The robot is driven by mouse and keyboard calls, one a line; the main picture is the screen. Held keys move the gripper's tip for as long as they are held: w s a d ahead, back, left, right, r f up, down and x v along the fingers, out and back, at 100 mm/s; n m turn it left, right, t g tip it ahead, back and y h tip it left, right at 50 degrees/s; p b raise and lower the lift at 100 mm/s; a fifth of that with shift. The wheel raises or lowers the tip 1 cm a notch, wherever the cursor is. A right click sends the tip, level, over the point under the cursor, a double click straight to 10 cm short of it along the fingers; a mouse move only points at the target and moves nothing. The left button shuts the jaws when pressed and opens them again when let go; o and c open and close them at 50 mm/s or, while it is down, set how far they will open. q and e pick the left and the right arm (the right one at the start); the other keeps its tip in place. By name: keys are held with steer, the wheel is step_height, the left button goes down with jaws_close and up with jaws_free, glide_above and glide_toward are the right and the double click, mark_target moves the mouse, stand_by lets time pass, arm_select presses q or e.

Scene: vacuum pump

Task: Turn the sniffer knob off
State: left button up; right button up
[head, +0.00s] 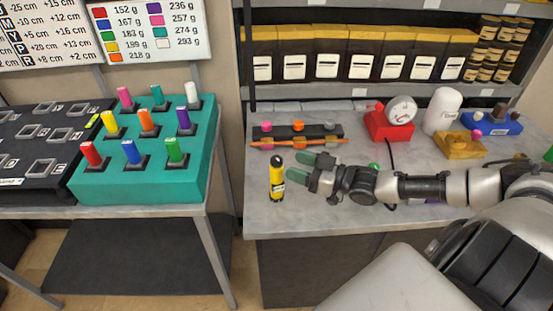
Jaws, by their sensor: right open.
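A yellow and black cylinder (277,184), which looks like the sniffer, stands upright near the front left of the grey bench. Its dark top end shows, but a separate knob and its setting are too small to tell. My right gripper (300,167) reaches in from the right, with its green-padded fingers open and pointing left. The fingertips are close to the right of the cylinder's upper part; whether they touch it I cannot tell. Nothing shows between the fingers. My left gripper is not in view.
Behind the gripper are a dark rack (325,130) with coloured knobs and an orange bar (290,143). Further right are a red gauge unit (390,125), a white cylinder (442,110), yellow (460,146) and blue (503,123) blocks. A teal peg block (150,190) stands left, across a gap.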

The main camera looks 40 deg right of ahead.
mark_target(276, 158)
steer(key=shift+x, duration=3.1)
steer(key=c, duration=0.9)
steer(key=h+p, duration=0.1)
steer(key=p, duration=0.1)
steer(key=m+t+h+p, duration=0.1)
steer(key=p, duration=0.2)
steer(key=shift+a+r+m, duration=0.1)
steer(key=shift+r+m, duration=0.2)
steer(key=shift+c, duration=0.2)
steer(key=shift+f+h+p, duration=0.15)
steer(key=shift+h+p, duration=0.25)
steer(key=shift+p, duration=0.1)
steer(key=shift+f, duration=0.15)
